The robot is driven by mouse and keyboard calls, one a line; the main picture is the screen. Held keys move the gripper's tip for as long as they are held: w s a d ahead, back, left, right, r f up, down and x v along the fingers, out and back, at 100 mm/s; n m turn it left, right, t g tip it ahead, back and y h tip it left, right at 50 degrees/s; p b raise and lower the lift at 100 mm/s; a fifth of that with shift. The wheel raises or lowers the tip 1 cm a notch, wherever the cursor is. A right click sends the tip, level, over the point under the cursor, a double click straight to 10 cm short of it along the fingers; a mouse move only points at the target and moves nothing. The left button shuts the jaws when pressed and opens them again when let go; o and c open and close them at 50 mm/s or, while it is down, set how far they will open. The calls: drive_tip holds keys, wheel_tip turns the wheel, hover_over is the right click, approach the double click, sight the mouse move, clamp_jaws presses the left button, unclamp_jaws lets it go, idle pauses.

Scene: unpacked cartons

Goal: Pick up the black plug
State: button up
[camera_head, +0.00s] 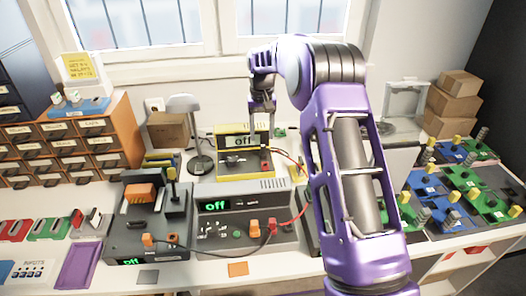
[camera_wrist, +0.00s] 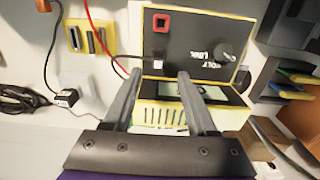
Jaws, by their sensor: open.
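My gripper (camera_head: 261,126) is open and empty, reaching down over the yellow-framed meter box (camera_head: 243,170) at the back of the bench. In the wrist view my gripper (camera_wrist: 159,75) has its two fingers apart, in front of the box's dark panel (camera_wrist: 180,50). A small black plug (camera_wrist: 66,97) on a thin black cable sits beside a white block at the left of the wrist view, apart from the fingers. I cannot tell which is the task's plug.
A grey power supply (camera_head: 245,195) with orange plugs and a red lead stands in front of the yellow box. A lamp (camera_head: 199,165) is to its left. Coiled black cable (camera_wrist: 25,98) lies at the wrist view's left edge. Coloured modules (camera_head: 465,190) fill the bench's right side.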

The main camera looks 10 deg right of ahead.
sight(263, 145)
wheel_tip(263, 145, down, 6)
drive_tip(key=shift+s+d+r, duration=0.15)
drive_tip(key=shift+r, duration=0.05)
drive_tip(key=shift+c, duration=0.3)
clamp_jaws()
drive_tip(key=shift+r, duration=0.1)
idle(1.1)
